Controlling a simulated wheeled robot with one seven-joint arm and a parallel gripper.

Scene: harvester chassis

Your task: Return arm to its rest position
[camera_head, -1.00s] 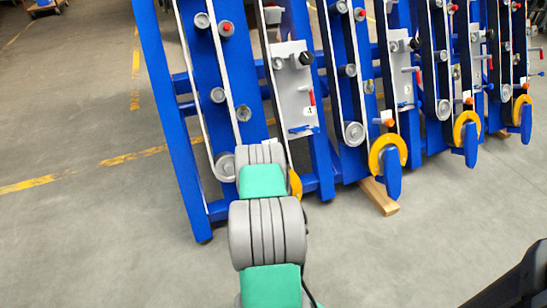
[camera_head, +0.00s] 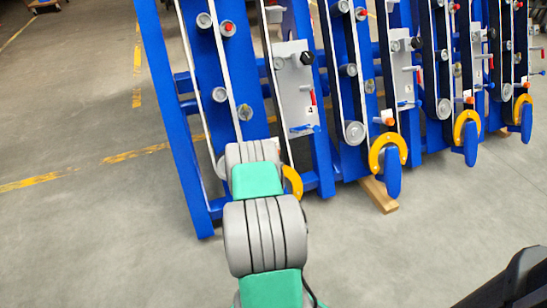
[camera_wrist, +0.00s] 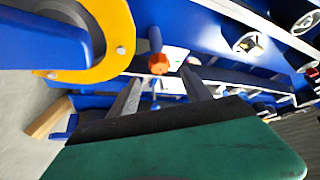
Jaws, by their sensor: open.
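My gripper (camera_wrist: 160,84) shows in the wrist view with its two dark fingers apart and nothing visible between them. Behind the fingers are an orange-tipped knob (camera_wrist: 158,65) and a white plate, both part of the blue chassis (camera_head: 176,120). I cannot tell the exact gap, but no contact shows. In the head view my grey and green arm reaches forward to the chassis's lower front edge. The arm hides my gripper there and partly covers a yellow ring (camera_head: 293,183).
The chassis row carries rollers, white plates (camera_head: 295,88) and yellow rings with blue handles (camera_head: 388,155). In the wrist view a large yellow ring (camera_wrist: 118,45) is close at upper left. A wooden block (camera_head: 378,194) lies beneath. Grey floor (camera_head: 90,230) is clear at left.

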